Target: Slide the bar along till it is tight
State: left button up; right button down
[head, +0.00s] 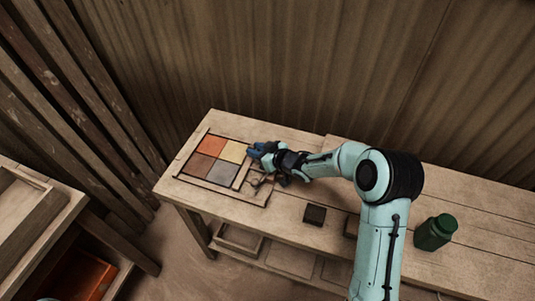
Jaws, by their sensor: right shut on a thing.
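A shallow wooden frame (190,152) lies on the workbench and holds a block of tiles: an orange tile (212,146), a yellow tile (234,151), a brown tile (198,165) and a grey tile (222,173). A pale wooden bar (240,177) stands along the right side of the tiles, inside the frame. My right gripper (257,152) is shut on the bar near its far end. The gripper hides that end, and I cannot tell whether the bar touches the tiles all along. My left gripper is out of view.
A dark square tile (315,215) lies on the workbench (460,205) right of the frame, with another dark piece (351,227) partly behind my arm. A green jar (435,232) stands further right. An orange bin (85,273) is at the lower left.

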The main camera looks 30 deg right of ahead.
jog(key=shift+w+a, duration=0.25)
jog(key=shift+w, duration=0.05)
jog(key=c, duration=0.9)
grip_release()
jog(key=shift+s+d, duration=0.1)
jog(key=shift+s, duration=0.05)
jog(key=v, duration=1.3)
jog(key=shift+s+p, duration=0.1)
jog(key=shift+p, duration=0.2)
